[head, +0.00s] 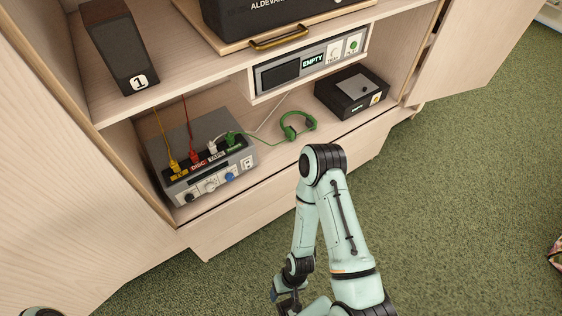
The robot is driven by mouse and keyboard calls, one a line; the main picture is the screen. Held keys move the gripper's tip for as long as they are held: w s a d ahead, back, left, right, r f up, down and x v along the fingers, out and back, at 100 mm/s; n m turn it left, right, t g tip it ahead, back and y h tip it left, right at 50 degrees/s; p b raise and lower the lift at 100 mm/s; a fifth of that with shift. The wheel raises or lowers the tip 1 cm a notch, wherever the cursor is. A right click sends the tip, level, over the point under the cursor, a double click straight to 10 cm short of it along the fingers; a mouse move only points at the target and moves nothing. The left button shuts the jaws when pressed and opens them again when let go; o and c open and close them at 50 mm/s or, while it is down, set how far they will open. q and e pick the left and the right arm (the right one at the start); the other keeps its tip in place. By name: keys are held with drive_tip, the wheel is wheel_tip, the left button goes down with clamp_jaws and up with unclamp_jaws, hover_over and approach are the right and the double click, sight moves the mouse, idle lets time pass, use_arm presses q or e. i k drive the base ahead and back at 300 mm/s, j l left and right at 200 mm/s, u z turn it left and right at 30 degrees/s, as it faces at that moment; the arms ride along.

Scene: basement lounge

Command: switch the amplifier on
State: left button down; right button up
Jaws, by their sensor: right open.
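The grey box with knobs and coloured plugs (208,127), which looks like the amplifier, stands on the lower shelf of the cabinet at the left. Its front carries black, white and blue knobs (210,186) and a small white panel (247,162) at the right end. Yellow, red, white and green plugs stand in its top near labels, one reading DISC. Whether its power is on cannot be told. My right gripper (286,300) is at the bottom edge, open, in front of and below the cabinet, well apart from the box. My left gripper is out of view.
Green headphones (298,126) and a black box (352,92) lie on the lower shelf. A panel reading EMPTY (312,62) hangs above. A dark speaker marked 1 (121,50) stands on the upper shelf.

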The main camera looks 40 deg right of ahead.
sight(248, 164)
drive_tip(key=z, duration=0.85)
drive_tip(key=i+l+u, duration=0.1)
drive_tip(key=i, duration=0.2)
drive_tip(key=i+l+u, duration=0.1)
drive_tip(key=i+l, duration=0.15)
drive_tip(key=i, duration=0.1)
